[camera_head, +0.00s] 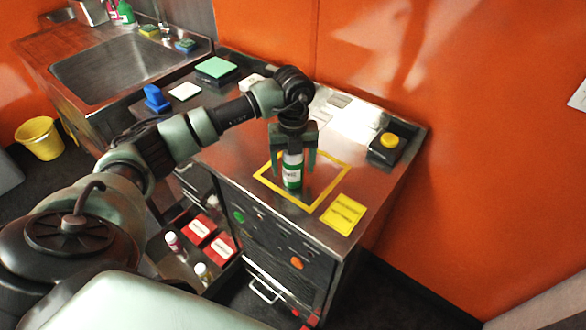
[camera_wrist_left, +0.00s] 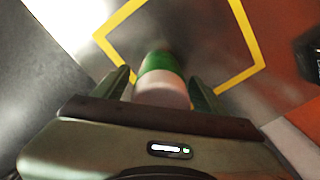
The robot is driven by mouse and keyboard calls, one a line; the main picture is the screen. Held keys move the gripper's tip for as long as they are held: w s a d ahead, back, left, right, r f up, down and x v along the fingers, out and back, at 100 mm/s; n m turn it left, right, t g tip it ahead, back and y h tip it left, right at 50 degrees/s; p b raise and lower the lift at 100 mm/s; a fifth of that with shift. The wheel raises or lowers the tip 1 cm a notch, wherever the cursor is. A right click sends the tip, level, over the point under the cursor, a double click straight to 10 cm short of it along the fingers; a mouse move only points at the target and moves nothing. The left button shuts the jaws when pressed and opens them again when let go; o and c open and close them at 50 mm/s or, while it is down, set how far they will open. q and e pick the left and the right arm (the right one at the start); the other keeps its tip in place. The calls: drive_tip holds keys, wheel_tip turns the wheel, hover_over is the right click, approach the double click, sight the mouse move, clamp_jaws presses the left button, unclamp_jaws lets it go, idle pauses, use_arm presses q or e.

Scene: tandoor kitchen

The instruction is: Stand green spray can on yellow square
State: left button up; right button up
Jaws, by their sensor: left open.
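The green spray can (camera_head: 292,172), with a white label band, stands upright inside the yellow square outline (camera_head: 334,195) on the steel counter. My left gripper (camera_head: 294,158) is over the can from above, one finger on each side of it. The fingers are open. In the left wrist view the can (camera_wrist_left: 160,76) shows between the two fingertips (camera_wrist_left: 162,88), and the yellow outline (camera_wrist_left: 241,22) runs around it. The can's top is partly hidden by the gripper. My right gripper is not in view.
A yellow label card (camera_head: 343,213) lies at the counter's front edge. A black box with a yellow button (camera_head: 389,141) stands at the right. An open drawer (camera_head: 188,262) below holds red cards and small bottles. A sink (camera_head: 118,68) is at the back left.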

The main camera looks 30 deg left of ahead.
use_arm(q)
wheel_tip(320, 180, up, 11)
drive_tip(key=shift+f+b, duration=0.15)
drive_tip(key=shift+b, duration=1)
